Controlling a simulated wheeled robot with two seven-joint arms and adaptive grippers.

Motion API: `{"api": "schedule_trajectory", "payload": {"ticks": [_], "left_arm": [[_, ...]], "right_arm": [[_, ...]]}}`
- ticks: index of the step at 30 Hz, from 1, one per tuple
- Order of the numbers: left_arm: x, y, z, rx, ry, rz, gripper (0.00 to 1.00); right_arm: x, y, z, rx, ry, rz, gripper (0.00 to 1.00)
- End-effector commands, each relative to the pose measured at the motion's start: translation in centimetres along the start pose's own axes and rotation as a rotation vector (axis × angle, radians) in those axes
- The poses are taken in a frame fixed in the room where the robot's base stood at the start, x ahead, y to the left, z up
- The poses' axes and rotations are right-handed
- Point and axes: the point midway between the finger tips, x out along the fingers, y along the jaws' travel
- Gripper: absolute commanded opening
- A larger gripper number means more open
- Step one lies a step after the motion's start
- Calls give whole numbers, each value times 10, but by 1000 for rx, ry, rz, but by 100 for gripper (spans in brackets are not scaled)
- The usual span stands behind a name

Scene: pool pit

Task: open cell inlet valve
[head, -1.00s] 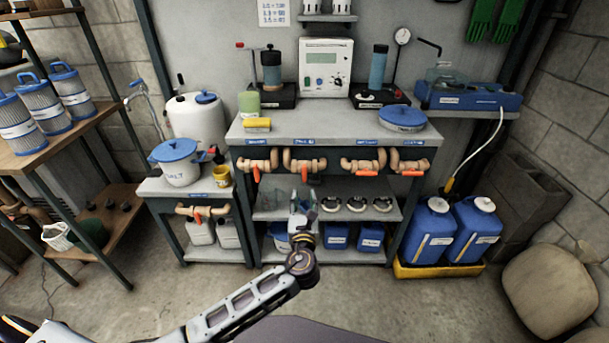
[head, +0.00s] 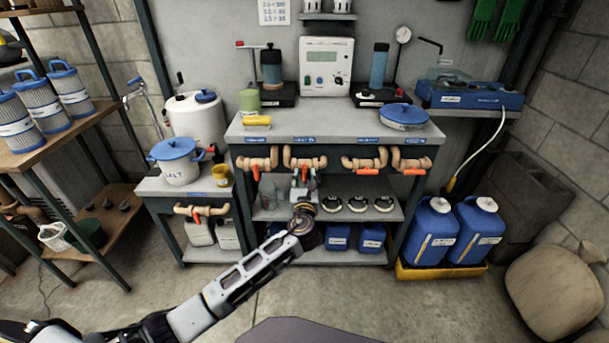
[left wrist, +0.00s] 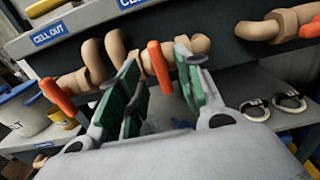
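The cell inlet valve (head: 304,160) is the second tan pipe fitting from the left under the bench top. Its orange handle (left wrist: 158,67) points downward. My left gripper (head: 303,185) is in front of this valve. In the left wrist view its green-padded fingers (left wrist: 158,88) are apart, one on each side of the orange handle. I cannot tell whether either pad touches it. My arm partly hides the lower shelf in the head view. My right gripper is not in view.
The cell outlet valve (head: 257,163) is close on the left, its orange handle pointing down. Two more valves (head: 364,163) on the right have sideways handles. Dark rings (head: 357,204) lie on the shelf below.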

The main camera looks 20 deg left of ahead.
Motion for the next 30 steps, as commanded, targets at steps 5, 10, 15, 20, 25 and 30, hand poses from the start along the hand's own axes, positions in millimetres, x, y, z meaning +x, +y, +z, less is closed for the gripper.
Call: {"api": "schedule_trajectory", "payload": {"ticks": [5,10,15,20,25,30], "left_arm": [[19,0,0,1,-1,2,36],[30,0,0,1,-1,0,36],[34,0,0,1,1,0,36],[34,0,0,1,1,0,36],[34,0,0,1,0,0,28],[34,0,0,1,0,0,6]], "right_arm": [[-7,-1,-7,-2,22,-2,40],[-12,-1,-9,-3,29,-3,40],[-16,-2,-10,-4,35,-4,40],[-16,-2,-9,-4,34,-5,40],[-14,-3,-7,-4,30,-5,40],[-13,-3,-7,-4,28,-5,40]]}}
